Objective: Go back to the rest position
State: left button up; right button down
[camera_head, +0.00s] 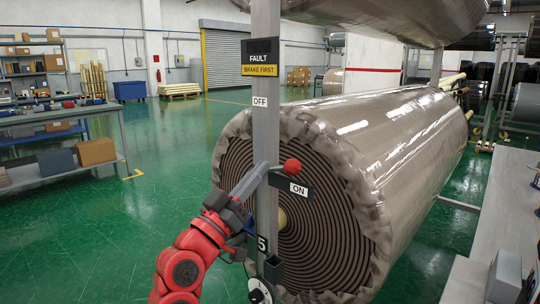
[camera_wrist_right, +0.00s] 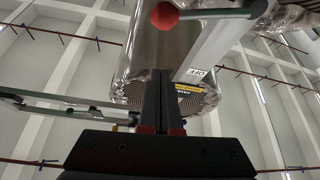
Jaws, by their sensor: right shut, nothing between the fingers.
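My right arm, red with dark joints, rises from the bottom of the head view. Its dark gripper (camera_head: 238,212) is beside the grey upright post (camera_head: 265,130), just below a grey lever arm. In the right wrist view the two dark fingers (camera_wrist_right: 166,100) are together with nothing between them. The lever's red ball knob (camera_head: 291,166) is beside the "ON" label (camera_head: 299,189); the knob also shows above the fingers in the wrist view (camera_wrist_right: 165,15). I cannot tell whether the gripper touches the lever. My left gripper is not in view.
A large wrapped roll (camera_head: 390,150) lies behind the post. The post bears a "FAULT / BRAKE FIRST" sign (camera_head: 260,57) and an "OFF" label (camera_head: 260,102). A workbench (camera_head: 70,115) with boxes stands at left, a grey table (camera_head: 490,215) at right. Green floor (camera_head: 150,200) at left is clear.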

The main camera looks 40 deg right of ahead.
jog(key=shift+v, duration=0.9)
